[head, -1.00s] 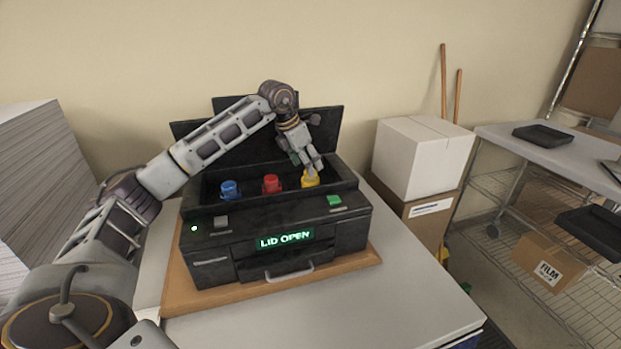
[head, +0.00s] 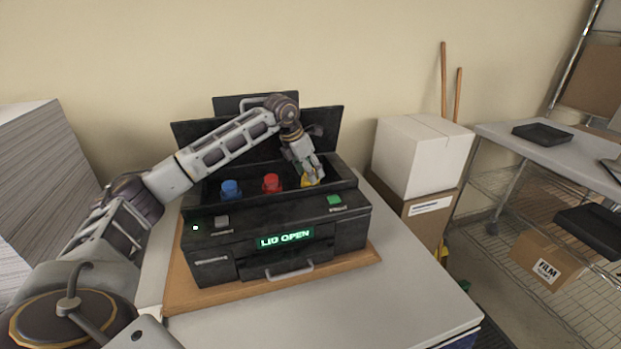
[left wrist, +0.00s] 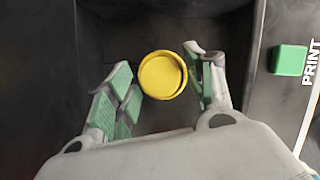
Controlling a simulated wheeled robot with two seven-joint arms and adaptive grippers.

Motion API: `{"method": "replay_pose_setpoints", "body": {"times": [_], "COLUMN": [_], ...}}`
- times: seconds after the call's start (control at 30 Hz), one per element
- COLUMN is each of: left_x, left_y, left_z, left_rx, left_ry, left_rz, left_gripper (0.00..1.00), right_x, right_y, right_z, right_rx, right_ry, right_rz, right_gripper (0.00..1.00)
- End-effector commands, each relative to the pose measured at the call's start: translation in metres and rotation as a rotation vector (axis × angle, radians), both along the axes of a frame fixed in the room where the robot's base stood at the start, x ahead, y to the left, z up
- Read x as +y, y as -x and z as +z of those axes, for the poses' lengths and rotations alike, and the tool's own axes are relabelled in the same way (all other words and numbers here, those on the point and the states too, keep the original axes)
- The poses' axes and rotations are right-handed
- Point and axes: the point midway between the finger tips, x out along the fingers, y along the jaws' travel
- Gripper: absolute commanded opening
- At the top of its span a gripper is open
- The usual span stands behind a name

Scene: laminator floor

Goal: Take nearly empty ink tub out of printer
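The black printer (head: 215,250) stands with its lid up, and its display reads "LID OPEN". In its open bay sit a blue tub (head: 230,189), a red tub (head: 271,183) and a yellow tub (head: 307,181). My left gripper (head: 314,180) is down in the bay at the yellow tub and partly covers it. In the left wrist view the yellow tub's round top (left wrist: 162,75) lies between the parted green-padded fingers (left wrist: 163,90), with a gap on the left and the right finger close to it. Ink levels cannot be seen. My right gripper is not in view.
The printer sits on a wooden board (head: 345,270) on a pale table (head: 400,310). A green print button (left wrist: 289,60) is right of the bay. White and brown boxes (head: 420,158) stand to the right, beside a wire shelf unit (head: 500,185). A paper stack (head: 45,190) stands left.

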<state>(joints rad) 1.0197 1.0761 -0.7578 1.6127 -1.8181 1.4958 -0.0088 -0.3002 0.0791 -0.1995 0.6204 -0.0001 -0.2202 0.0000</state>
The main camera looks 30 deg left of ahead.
Motion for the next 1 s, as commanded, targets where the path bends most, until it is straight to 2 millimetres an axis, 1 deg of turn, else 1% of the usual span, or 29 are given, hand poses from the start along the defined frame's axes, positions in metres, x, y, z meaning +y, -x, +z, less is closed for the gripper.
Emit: {"method": "replay_pose_setpoints", "body": {"times": [0.03,0.2,0.27,0.67,0.87,1.0], "left_x": [0.000,0.000,0.000,0.000,0.000,-0.001], "left_y": [0.000,0.000,0.000,0.000,-0.001,-0.001], "left_z": [0.000,0.000,0.000,0.004,0.017,0.032], "left_rx": [0.000,0.000,0.000,-0.002,-0.003,-0.004], "left_ry": [0.000,0.000,0.000,0.001,0.001,0.001], "left_rz": [0.000,0.000,0.000,0.000,0.000,-0.001], "left_gripper": [0.42,0.20,0.14,0.14,0.14,0.14], "right_x": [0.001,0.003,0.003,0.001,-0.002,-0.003], "right_y": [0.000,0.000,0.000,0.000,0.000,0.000], "right_z": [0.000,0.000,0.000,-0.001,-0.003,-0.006], "right_rx": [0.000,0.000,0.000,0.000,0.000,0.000], "right_ry": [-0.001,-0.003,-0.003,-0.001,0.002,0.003], "right_rz": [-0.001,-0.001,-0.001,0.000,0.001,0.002], "right_gripper": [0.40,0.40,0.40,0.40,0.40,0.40]}}
